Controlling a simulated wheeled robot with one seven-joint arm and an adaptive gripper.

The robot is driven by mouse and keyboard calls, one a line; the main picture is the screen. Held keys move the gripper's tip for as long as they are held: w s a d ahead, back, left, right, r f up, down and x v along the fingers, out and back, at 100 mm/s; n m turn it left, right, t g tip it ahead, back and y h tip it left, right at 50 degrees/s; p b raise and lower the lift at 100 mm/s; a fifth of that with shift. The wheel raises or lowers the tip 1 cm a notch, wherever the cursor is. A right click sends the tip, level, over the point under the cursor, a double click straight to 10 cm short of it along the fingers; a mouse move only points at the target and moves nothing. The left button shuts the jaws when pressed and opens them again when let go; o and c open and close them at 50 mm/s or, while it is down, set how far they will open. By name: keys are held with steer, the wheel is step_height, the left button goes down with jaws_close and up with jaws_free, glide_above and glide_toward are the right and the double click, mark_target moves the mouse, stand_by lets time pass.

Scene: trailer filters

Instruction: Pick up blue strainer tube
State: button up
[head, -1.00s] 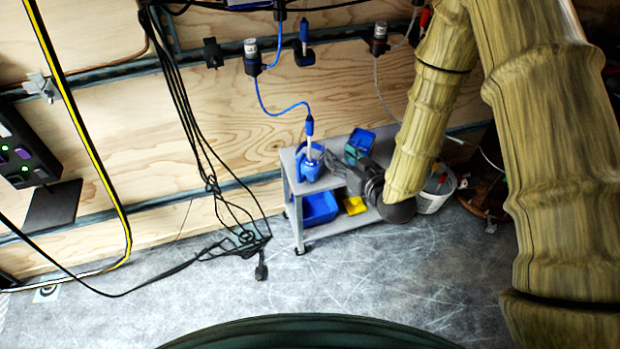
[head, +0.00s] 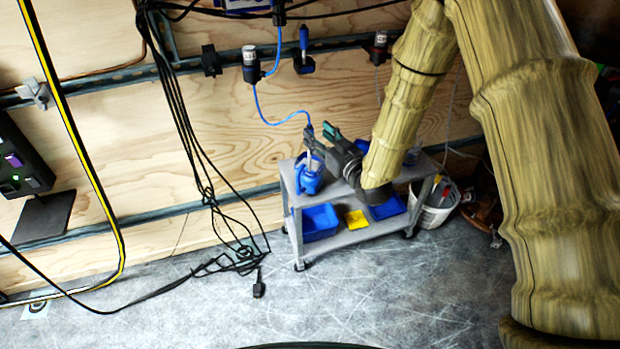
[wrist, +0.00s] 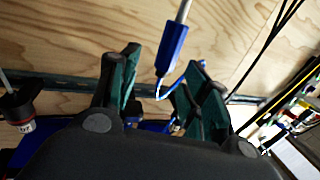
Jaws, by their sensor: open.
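The blue strainer tube (head: 309,128) is at the end of a thin blue hose, above a blue jug (head: 311,182) on the cart; a pale stem shows below it at the jug's mouth. In the wrist view the tube (wrist: 172,50) shows as a blue cylinder with a pale stem, tilted, in the gap between the fingers. My gripper (head: 318,135) is open beside the tube, its fingers pointing up and left in the head view. It also shows in the wrist view (wrist: 164,62), with its green-padded fingers apart. I cannot tell whether either finger touches the tube.
A grey two-shelf cart (head: 345,238) stands by the plywood wall, with a blue bin (head: 320,222) and a yellow item (head: 355,219) on its lower shelf. Black cables (head: 190,120) hang left of it. A white bucket (head: 437,205) is at right.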

steer(key=w+a, duration=0.1)
steer(key=w+a+f, duration=0.1)
steer(key=shift+w+a+b, duration=0.15)
steer(key=shift+w+b, duration=0.15)
steer(key=shift+w+a+r, duration=0.1)
steer(key=shift+w+a, duration=0.15)
steer(key=shift+w, duration=0.2)
steer(key=shift+c, duration=0.3)
jaws_close()
